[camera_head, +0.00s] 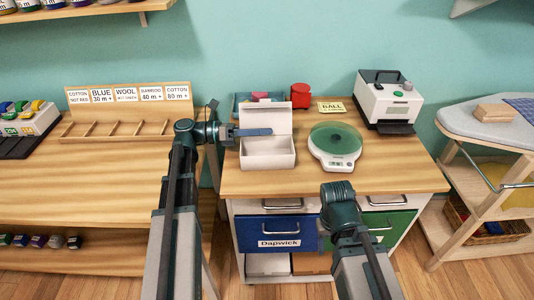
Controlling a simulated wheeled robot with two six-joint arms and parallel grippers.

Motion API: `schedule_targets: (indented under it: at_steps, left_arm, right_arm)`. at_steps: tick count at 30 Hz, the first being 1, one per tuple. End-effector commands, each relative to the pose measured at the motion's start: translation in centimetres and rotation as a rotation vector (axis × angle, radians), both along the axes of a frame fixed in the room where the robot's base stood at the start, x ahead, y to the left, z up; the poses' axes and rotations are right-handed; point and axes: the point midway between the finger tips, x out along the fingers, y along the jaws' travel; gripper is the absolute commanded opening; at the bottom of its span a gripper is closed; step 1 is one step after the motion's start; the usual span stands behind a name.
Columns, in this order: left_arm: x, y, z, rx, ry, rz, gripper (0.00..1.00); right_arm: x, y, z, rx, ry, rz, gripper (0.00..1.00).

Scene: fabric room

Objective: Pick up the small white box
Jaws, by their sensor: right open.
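The small white box (267,158) stands on the wooden top of the drawer unit with its lid raised at the back. My left gripper (254,132) reaches in from the left, level with the raised lid. A dark finger lies across the front of the lid, above the box's open compartment. Any second finger is hidden, so I cannot tell whether the jaws are open or gripping the lid. My right arm (339,196) is at the front of the unit, to the right of the box; its fingers do not show.
A green-topped scale (334,142) stands right of the box, and a label printer (388,98) behind it. A red object (300,95) and a blue tray (240,102) are behind the box. A wooden rack (130,112) stands on the left table. Bare top lies in front of the box.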

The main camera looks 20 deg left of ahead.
Motion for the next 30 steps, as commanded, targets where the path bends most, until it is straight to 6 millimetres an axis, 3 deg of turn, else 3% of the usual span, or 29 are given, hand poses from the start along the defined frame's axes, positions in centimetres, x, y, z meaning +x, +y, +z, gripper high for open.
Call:
schedule_targets:
  at_steps: [8, 15, 30]
  left_arm:
    - [0.28, -0.73, -0.07, 0.000, 0.000, 0.001, 0.39]
    - [0.27, -0.71, -0.07, 0.000, 0.000, 0.001, 0.00]
    - [0.28, -0.70, -0.07, 0.000, 0.000, 0.001, 0.00]
  right_arm:
    - [0.00, 0.00, -0.07, 0.000, 0.000, 0.000, 0.50]
    - [0.00, 0.00, -0.06, 0.000, 0.000, 0.000, 0.50]
    - [0.00, 0.00, -0.06, 0.000, 0.000, 0.000, 0.50]
